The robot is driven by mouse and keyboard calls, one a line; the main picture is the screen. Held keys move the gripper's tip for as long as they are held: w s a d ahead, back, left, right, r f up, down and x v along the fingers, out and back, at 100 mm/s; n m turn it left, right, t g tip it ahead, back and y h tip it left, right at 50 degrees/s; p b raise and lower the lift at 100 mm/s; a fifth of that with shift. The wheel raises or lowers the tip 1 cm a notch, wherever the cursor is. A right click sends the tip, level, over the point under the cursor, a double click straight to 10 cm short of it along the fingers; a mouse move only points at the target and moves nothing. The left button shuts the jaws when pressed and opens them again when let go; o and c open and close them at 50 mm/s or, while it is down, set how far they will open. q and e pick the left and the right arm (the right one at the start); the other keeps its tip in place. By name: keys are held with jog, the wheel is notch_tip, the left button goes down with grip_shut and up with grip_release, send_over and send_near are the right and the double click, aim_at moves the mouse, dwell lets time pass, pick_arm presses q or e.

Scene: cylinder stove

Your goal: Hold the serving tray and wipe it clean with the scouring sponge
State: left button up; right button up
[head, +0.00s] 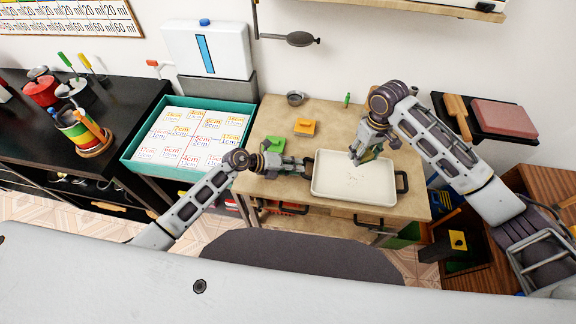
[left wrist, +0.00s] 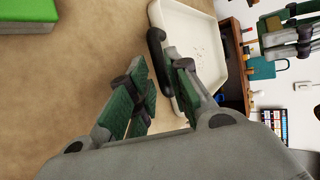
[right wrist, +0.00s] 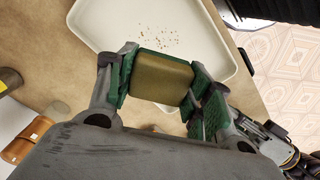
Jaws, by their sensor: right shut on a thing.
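The white serving tray (head: 340,188) lies on the wooden table, with black handles at its ends and dark crumbs on its floor. It also shows in the left wrist view (left wrist: 190,25) and right wrist view (right wrist: 205,45). My left gripper (head: 306,165) is at the tray's left end. In the left wrist view its fingers (left wrist: 165,78) are apart near the black handle (left wrist: 157,48); I see no closed grip on it. My right gripper (head: 362,156) is shut on the scouring sponge (right wrist: 160,77), an olive-yellow block, over the tray's back edge. Whether the sponge touches the tray is unclear.
A green block (head: 262,147) and an orange block (head: 304,127) lie on the table left of and behind the tray. A small metal bowl (head: 295,98) stands at the back. A teal box (head: 135,151) is at the left, and a dark board (head: 500,128) at the right.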

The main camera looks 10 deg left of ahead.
pick_arm(q)
jog(key=shift+x, duration=1.45)
grip_shut()
